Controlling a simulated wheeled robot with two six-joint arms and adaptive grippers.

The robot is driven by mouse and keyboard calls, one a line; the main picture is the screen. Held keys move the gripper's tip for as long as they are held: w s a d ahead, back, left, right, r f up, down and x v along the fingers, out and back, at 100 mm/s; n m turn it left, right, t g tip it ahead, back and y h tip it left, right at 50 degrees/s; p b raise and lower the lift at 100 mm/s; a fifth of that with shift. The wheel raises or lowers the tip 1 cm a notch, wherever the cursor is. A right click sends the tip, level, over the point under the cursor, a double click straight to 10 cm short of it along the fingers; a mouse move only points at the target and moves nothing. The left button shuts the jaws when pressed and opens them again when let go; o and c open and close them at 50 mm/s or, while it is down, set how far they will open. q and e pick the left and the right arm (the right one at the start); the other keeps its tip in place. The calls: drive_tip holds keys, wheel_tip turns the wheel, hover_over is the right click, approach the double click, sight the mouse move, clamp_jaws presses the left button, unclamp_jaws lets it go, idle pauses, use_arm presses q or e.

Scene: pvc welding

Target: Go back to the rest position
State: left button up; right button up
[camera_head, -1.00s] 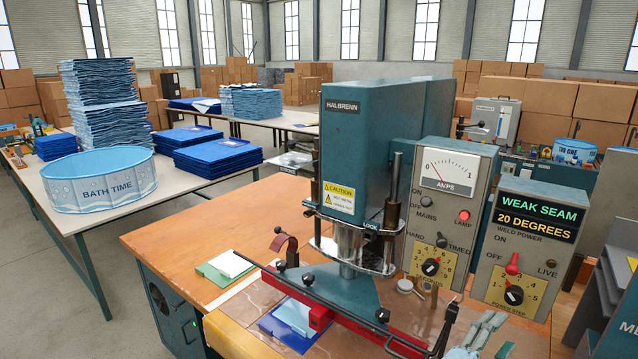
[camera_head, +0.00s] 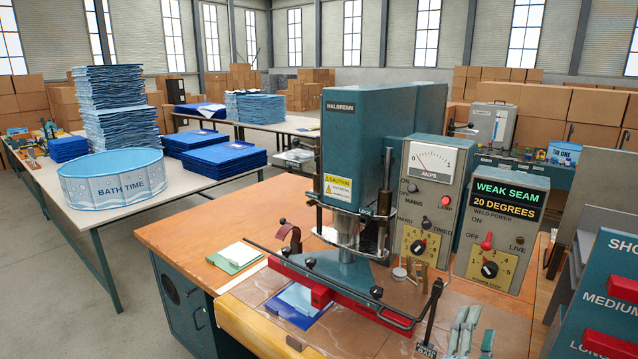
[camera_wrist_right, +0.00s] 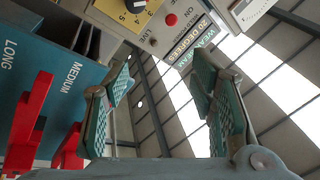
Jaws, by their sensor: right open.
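My right gripper (camera_head: 474,328) shows at the bottom edge of the head view, in front of the control boxes and right of the lever. In the right wrist view the two teal-padded fingers (camera_wrist_right: 165,105) stand wide apart with nothing between them. My left gripper is not in view. The teal welding machine (camera_head: 370,150) stands on the wooden bench, with a red bar (camera_head: 322,292) under its head. A blue piece with a pale sheet (camera_head: 298,300) lies beneath the bar. The weld power box (camera_head: 500,235) reads "WEAK SEAM 20 DEGREES"; it also shows in the wrist view (camera_wrist_right: 150,20).
A blue rack (camera_head: 610,270) marked short, medium and long, with red parts, stands close on the right. A round "BATH TIME" pool (camera_head: 112,180) and blue stacks (camera_head: 112,110) stand on the left table. Open floor (camera_head: 60,290) lies at the lower left.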

drive_tip(key=s+a+f+n+t+y, duration=0.2)
drive_tip(key=s+a+f+n+y, duration=0.1)
drive_tip(key=a+n+y, duration=0.85)
drive_tip(key=s+a+f+n+g+y, duration=0.3)
drive_tip(key=s+f+n+g+y, duration=0.25)
drive_tip(key=f, duration=0.25)
drive_tip(key=s+d+f+n+g+h, duration=0.15)
drive_tip(key=s+d+f+g, duration=0.3)
drive_tip(key=s, duration=0.75)
drive_tip(key=s+d+f+m+g+h, duration=0.1)
drive_tip(key=s+d+f+g+h, duration=0.35)
drive_tip(key=s, duration=0.75)
wheel_tip(320, 180, down, 24)
drive_tip(key=s+d+r+g+b, duration=0.1)
drive_tip(key=s+g, duration=0.2)
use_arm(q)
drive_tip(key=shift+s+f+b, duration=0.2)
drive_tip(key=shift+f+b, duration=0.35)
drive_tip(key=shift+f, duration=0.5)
use_arm(e)
drive_tip(key=s+f+y, duration=0.1)
drive_tip(key=s+f, duration=1.1)
drive_tip(key=shift+s+d+g, duration=0.3)
drive_tip(key=shift+s+g, duration=0.1)
drive_tip(key=shift+g, duration=0.05)
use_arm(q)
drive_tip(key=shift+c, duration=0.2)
use_arm(e)
drive_tip(key=shift+c, duration=0.2)
